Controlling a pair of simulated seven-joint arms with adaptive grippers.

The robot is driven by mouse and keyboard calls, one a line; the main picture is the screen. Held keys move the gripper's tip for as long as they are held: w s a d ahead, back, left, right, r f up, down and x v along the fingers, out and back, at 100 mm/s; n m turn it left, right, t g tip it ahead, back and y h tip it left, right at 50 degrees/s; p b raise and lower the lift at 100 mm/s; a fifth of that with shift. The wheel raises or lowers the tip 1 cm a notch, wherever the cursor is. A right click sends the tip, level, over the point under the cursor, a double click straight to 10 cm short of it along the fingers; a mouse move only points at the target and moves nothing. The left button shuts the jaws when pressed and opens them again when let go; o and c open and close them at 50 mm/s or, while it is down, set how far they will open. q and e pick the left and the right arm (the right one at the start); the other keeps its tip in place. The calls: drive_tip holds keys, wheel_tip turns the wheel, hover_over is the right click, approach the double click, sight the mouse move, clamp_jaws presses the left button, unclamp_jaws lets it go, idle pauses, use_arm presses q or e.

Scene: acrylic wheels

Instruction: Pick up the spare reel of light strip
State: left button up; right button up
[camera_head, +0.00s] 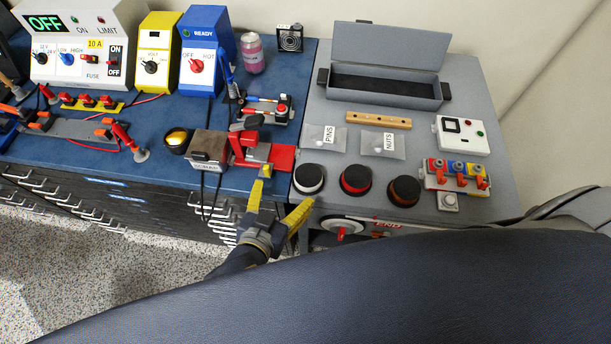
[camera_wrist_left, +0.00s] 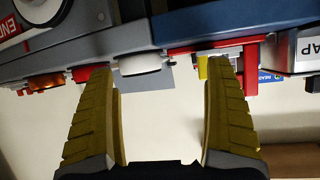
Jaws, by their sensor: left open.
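Three round reel-like discs with black tops stand in a row at the front of the grey bench: a white-sided one (camera_head: 308,178), a red-sided one (camera_head: 355,179) and an orange-brown one (camera_head: 404,190). No label shows which is the spare reel. My left gripper (camera_head: 280,200) is open and empty, its yellow fingers at the front bench edge, just left of and nearer than the white disc. In the left wrist view, the white disc (camera_wrist_left: 140,65) shows edge-on beyond the gap between the fingers (camera_wrist_left: 160,75). My right gripper is not in view.
A red vise-like fixture (camera_head: 250,150) stands close behind the left fingers. Bags marked PINS (camera_head: 325,138) and NUTS (camera_head: 383,143) lie behind the discs. An open grey case (camera_head: 385,88) is at the back. A red lever block (camera_head: 458,175) is at right.

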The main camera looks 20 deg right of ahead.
sight(307, 177)
use_arm(q)
drive_tip(key=shift+h, duration=0.6)
drive_tip(key=shift+w+d+f, duration=0.1)
drive_tip(key=shift+w+d, duration=0.6)
drive_tip(key=shift+d, duration=0.45)
drive_tip(key=shift+w+d+f, duration=0.15)
drive_tip(key=shift+w+d, duration=0.5)
drive_tip(key=shift+d, duration=0.55)
drive_tip(key=shift+w+d+f, duration=0.1)
drive_tip(key=shift+w+d, duration=0.6)
drive_tip(key=shift+d, duration=0.45)
drive_tip(key=c, duration=1.4)
